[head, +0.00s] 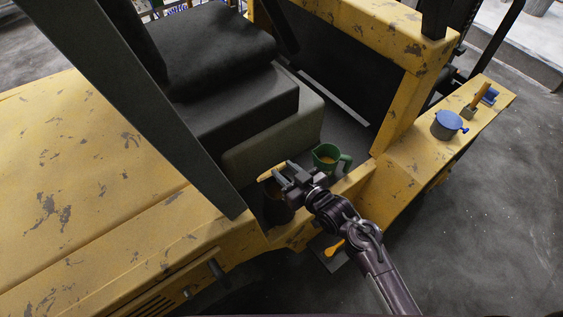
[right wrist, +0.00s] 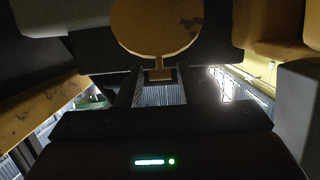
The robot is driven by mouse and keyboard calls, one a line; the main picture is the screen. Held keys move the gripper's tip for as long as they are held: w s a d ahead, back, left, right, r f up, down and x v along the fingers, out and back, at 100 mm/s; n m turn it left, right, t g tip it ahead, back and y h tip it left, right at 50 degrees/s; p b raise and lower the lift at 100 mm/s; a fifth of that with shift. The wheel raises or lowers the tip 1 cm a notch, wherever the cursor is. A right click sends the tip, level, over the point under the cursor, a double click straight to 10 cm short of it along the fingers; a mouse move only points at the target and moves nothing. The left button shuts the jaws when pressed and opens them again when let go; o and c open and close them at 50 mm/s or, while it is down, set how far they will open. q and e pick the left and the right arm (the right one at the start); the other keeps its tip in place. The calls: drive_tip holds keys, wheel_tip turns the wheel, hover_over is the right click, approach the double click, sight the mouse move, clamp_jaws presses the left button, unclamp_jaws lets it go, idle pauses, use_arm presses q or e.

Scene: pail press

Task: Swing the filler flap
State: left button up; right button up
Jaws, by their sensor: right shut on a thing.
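The filler flap is a round yellow disc (right wrist: 157,25) with a short tab, at the top middle of the right wrist view. In the head view its yellow edge (head: 268,175) shows just left of my right gripper. My right gripper (head: 285,173) is beside the seat base, and it also shows in the right wrist view (right wrist: 160,78). Its jaws are shut on the flap's tab. The flap's hinge and the filler opening cannot be made out. My left gripper is not in view.
A green mug (head: 327,158) stands on the floor of the yellow vehicle, close to the right of my gripper. The dark seat (head: 215,60) rises behind. A blue-lidded pot (head: 448,124) and a blue item (head: 489,95) stand on the yellow ledge (head: 415,135) at right.

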drive_tip(key=shift+s+d+f, duration=0.15)
drive_tip(key=shift+s+f, duration=0.05)
drive_tip(key=s+d+f, duration=0.1)
drive_tip(key=s+f, duration=0.1)
drive_tip(key=shift+s+d+f, duration=0.15)
drive_tip(key=shift+d+f, duration=0.15)
drive_tip(key=shift+d, duration=0.05)
idle(0.3)
drive_tip(key=shift+s+d+f+b, duration=0.2)
drive_tip(key=shift+s+f+b, duration=0.1)
drive_tip(key=shift+f, duration=0.25)
drive_tip(key=shift+s+d+f+b, duration=0.2)
drive_tip(key=shift+s+f+b, duration=0.05)
drive_tip(key=shift+f, duration=0.35)
drive_tip(key=shift+s+d+f+b, duration=0.2)
drive_tip(key=shift+s+f+b, duration=0.1)
drive_tip(key=shift+f, duration=0.25)
drive_tip(key=shift+s+d+f+b, duration=0.2)
drive_tip(key=shift+f+b, duration=0.35)
drive_tip(key=shift+f, duration=0.4)
drive_tip(key=shift+s+d+f+b, duration=0.1)
drive_tip(key=shift+s+f+b, duration=0.1)
drive_tip(key=shift+f+b, duration=0.55)
drive_tip(key=shift+f, duration=0.2)
